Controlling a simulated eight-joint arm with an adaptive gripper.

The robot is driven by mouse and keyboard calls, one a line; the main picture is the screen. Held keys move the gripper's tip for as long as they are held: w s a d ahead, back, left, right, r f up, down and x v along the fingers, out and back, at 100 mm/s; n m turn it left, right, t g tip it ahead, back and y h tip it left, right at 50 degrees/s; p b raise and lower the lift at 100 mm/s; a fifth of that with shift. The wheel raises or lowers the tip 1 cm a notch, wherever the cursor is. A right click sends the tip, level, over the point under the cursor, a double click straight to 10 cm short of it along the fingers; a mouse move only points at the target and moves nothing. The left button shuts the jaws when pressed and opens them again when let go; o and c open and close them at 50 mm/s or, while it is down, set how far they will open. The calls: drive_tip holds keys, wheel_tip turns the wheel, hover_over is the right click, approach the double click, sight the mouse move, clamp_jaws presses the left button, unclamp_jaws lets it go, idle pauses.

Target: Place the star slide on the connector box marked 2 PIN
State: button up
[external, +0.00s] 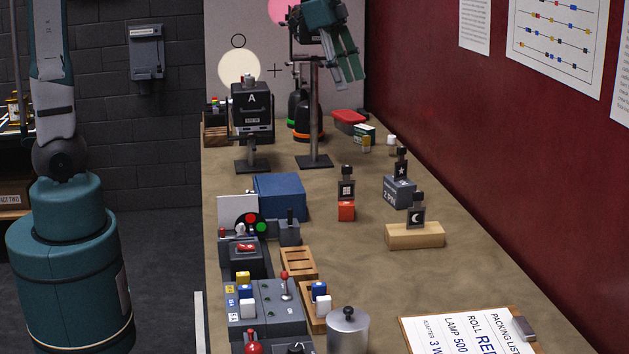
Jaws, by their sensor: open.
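The star slide (401,167) is a small dark plate with a pale star and a knob on top. It stands upright on the grey-blue connector box (399,193), whose front label appears to read 2 PIN. The exact fit of its lower edge is too small to tell. My gripper (351,82) is open and empty, high up at the back, above and left of the box and well apart from the slide.
A slide with a window-like grid (346,184) stands on an orange block (346,211). A moon slide (416,213) stands on a wooden block (414,235). A lamp stand (314,120) rises near my gripper. Bare bench lies right of the blue box (280,197).

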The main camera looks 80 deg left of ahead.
drive_tip(key=s+d+f+n+t, duration=0.1)
drive_tip(key=s+d, duration=0.3)
drive_tip(key=s, duration=0.5)
drive_tip(key=s+d+f+n+t+y, duration=0.1)
drive_tip(key=s+d+f+n, duration=0.2)
drive_tip(key=s, duration=0.7)
drive_tip(key=s+d+f+n+t, duration=0.1)
drive_tip(key=s+d+f+n, duration=0.1)
drive_tip(key=s+d, duration=0.3)
drive_tip(key=s, duration=0.4)
drive_tip(key=shift+s+d+f+n+t, duration=0.2)
drive_tip(key=shift+s+n+t, duration=0.1)
drive_tip(key=shift+n, duration=0.1)
drive_tip(key=shift+f, duration=0.15)
wheel_tip(320, 180, down, 9)
drive_tip(key=b, duration=0.9)
drive_tip(key=shift+f+b, duration=0.2)
drive_tip(key=shift+b, duration=0.1)
